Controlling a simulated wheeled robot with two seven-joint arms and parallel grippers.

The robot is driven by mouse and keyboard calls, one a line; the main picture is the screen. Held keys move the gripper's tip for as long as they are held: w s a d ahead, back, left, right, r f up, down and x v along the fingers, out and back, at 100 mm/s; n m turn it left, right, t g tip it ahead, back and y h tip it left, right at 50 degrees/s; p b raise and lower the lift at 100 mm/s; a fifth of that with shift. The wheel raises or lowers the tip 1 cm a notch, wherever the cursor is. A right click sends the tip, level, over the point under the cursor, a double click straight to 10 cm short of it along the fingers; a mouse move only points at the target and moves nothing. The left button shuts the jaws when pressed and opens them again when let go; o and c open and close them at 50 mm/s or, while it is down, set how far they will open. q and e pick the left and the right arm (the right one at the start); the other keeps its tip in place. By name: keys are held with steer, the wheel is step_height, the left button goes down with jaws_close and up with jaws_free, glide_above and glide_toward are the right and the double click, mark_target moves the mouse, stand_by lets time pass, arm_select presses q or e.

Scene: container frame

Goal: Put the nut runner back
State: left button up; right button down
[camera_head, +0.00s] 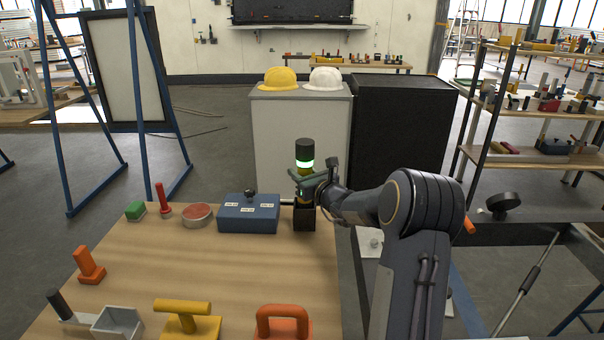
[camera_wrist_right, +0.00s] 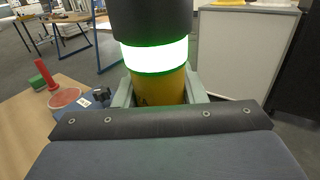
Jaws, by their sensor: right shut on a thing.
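The nut runner (camera_head: 304,153) is an upright cylinder with a black top, a glowing green-white ring and a yellow body. It is at the far right of the wooden table. My right gripper (camera_head: 306,180) comes from the right and is shut on its yellow body. The nut runner also fills the middle of the right wrist view (camera_wrist_right: 155,55), between the fingers. A small black holder (camera_head: 304,217) is directly below it on the table. The gripper hides part of the body, and I cannot tell how deep its lower end sits in the holder. My left gripper is not in view.
A blue box (camera_head: 248,214) stands just left of the holder. A round red-topped tin (camera_head: 197,214), a green block (camera_head: 135,211) and a red-handled tool (camera_head: 164,200) are farther left. Yellow (camera_head: 188,318) and orange (camera_head: 284,321) handled things lie in front. The table's middle is clear.

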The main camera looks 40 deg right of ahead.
steer(key=c, duration=0.9)
jaws_free()
steer(key=shift+r, duration=0.1)
steer(key=s+a+b, duration=0.1)
steer(key=s, duration=1.1)
steer(key=shift+a, duration=0.2)
steer(key=shift+a, duration=0.1)
